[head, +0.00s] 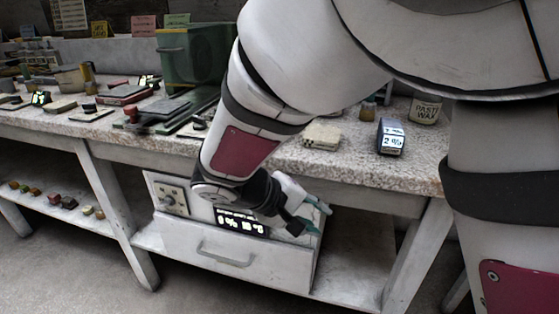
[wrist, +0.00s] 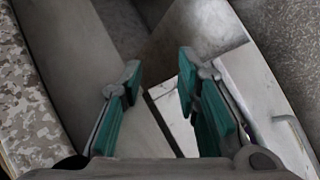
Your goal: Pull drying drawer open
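The drying drawer (head: 190,240) is a white front with a grey bar handle (head: 226,254), low in a white unit under the bench. I cannot tell for sure whether it is fully closed. A dial panel (head: 170,196) and a lit display (head: 242,222) sit above the drawer front. My gripper (head: 314,217) is at the unit's right end, to the right of the handle and above it. In the wrist view my gripper (wrist: 160,90) has its teal-padded fingers spread with nothing between them. The handle (wrist: 290,135) shows at the right there, outside the fingers.
The speckled bench top (head: 290,160) overhangs the unit; its edge also shows in the wrist view (wrist: 25,100). A bench leg (head: 410,265) stands right of the unit. Floor in front is clear.

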